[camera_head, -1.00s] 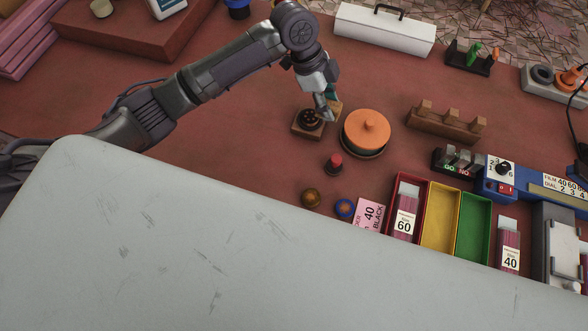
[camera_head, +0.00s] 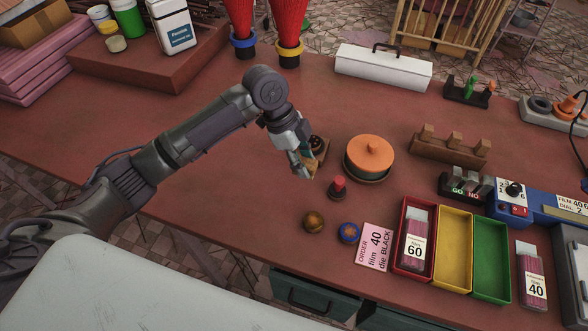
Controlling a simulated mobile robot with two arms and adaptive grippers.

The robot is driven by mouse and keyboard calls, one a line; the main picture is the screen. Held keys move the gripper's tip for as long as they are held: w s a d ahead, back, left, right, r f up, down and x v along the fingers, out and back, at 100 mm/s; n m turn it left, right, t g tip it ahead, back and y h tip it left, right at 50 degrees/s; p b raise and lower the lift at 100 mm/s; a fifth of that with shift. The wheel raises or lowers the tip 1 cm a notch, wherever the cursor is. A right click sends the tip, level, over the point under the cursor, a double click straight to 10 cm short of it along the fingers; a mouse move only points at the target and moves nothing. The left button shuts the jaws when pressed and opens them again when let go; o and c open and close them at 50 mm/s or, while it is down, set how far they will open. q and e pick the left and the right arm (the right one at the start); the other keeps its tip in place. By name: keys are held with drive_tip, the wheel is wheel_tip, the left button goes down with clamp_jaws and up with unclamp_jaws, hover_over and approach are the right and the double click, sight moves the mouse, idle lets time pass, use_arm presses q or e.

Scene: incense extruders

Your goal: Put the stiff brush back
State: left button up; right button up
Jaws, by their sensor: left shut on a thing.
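My left gripper (camera_head: 300,168) is shut on a small tool with a tan part and a teal part (camera_head: 312,163), which I take to be the stiff brush. The fingers cover much of it, so its bristles cannot be made out. It is just in front of a small wooden block with a dark round piece (camera_head: 318,142), which the gripper partly hides. Whether the tool touches the block or table cannot be told. My right gripper is not in view.
An orange-lidded pot (camera_head: 369,156) stands close on the right, with a red-topped piece (camera_head: 338,186) in front. A wooden rack (camera_head: 449,148) and a small tool rack (camera_head: 468,92) are farther right. Red, yellow (camera_head: 453,250) and green trays line the front right.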

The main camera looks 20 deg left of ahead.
sight(300, 182)
use_arm(q)
drive_tip(key=shift+w+a+f, duration=0.2)
drive_tip(key=shift+a+f, duration=0.2)
drive_tip(key=shift+a, duration=0.2)
drive_tip(key=shift+w+a+f, duration=0.15)
drive_tip(key=shift+a+f, duration=0.25)
drive_tip(key=shift+a, duration=0.2)
drive_tip(key=shift+f+p, duration=0.5)
drive_tip(key=shift+f, duration=1.5)
drive_tip(key=shift+f, duration=0.15)
drive_tip(key=o, duration=1.1)
drive_tip(key=b+v, duration=0.1)
drive_tip(key=v, duration=1.1)
